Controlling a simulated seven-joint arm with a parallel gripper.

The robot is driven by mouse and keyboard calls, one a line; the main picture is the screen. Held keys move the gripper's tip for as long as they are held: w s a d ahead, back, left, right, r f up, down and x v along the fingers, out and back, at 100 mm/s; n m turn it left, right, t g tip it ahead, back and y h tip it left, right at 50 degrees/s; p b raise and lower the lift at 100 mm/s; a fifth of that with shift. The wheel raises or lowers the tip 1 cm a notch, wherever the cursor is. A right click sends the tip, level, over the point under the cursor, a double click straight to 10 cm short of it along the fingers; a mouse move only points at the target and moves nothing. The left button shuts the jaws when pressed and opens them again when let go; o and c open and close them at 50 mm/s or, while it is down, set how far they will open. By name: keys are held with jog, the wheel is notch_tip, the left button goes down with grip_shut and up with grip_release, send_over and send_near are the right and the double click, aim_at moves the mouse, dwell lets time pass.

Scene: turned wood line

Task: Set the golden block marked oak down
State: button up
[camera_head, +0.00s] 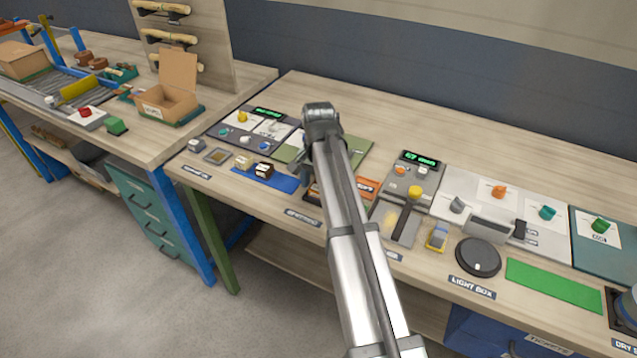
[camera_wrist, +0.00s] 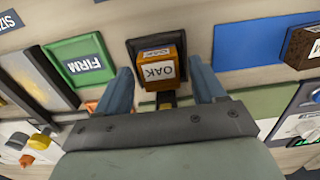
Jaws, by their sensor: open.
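The golden block marked OAK (camera_wrist: 158,72) rests on a small dark pad (camera_wrist: 136,46) in the wrist view, its label facing the camera. My gripper (camera_wrist: 160,66) is open, with one blue-grey finger on either side of the block. A gap shows between the block and each finger. In the head view my gripper (camera_head: 306,174) is low over the bench, largely behind my own arm. The block cannot be made out there.
A blue mat (camera_wrist: 248,43) with a dark brown block (camera_wrist: 302,48) lies beside the pad. A green pad marked FIRM (camera_wrist: 80,60) lies on the other side. Panels with coloured knobs (camera_head: 498,191) stand further right. Bare bench (camera_head: 400,125) shows behind.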

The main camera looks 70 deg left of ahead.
notch_tip(320, 180, up, 12)
jog(key=shift+r, duration=0.15)
dwell(0.5)
